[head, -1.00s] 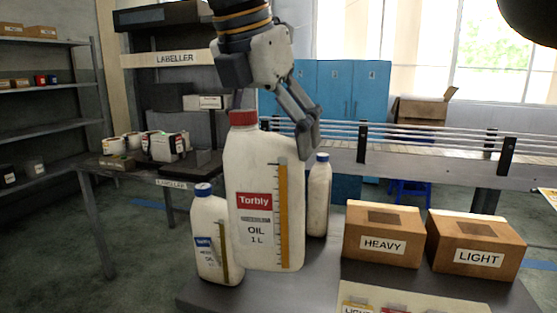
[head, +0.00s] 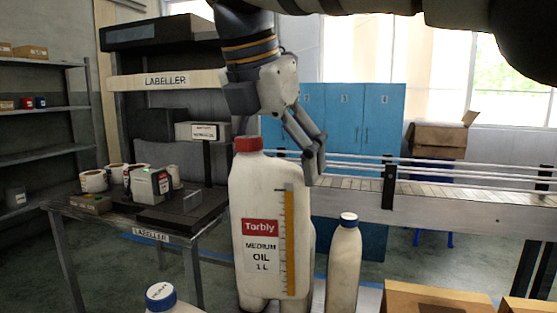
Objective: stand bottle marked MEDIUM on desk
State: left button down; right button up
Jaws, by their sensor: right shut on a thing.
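The bottle marked MEDIUM (head: 262,225) is white with a red cap, a red Torbly label and an orange level strip. It is upright near the middle of the head view. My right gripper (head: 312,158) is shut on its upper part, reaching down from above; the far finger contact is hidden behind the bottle. The bottle's base is at the lower picture edge, and I cannot tell whether it touches the desk (head: 368,300). My left gripper is not in view.
A blue-capped white bottle (head: 344,265) stands close to the right. Another blue-capped bottle (head: 161,296) is at the lower left, mostly cut off. Cardboard boxes (head: 435,299) are at the lower right. The labeller table (head: 150,235) and a conveyor (head: 450,205) are behind.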

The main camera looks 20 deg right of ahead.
aim_at(282, 276)
jog(key=shift+w+d, duration=0.15)
jog(key=shift+w, duration=0.25)
notch_tip(282, 276, down, 19)
jog(key=shift+s+r, duration=0.1)
jog(key=shift+r, duration=0.05)
jog(key=shift+s+f, duration=0.15)
jog(key=shift+f, duration=0.5)
jog(key=shift+d+r, duration=0.1)
jog(key=shift+d, duration=0.1)
jog(key=shift+c, duration=0.2)
dwell(0.3)
jog(key=shift+f, duration=0.2)
dwell(0.5)
jog(key=o, duration=1.9)
jog(key=shift+c, duration=0.2)
jog(key=shift+r, duration=0.25)
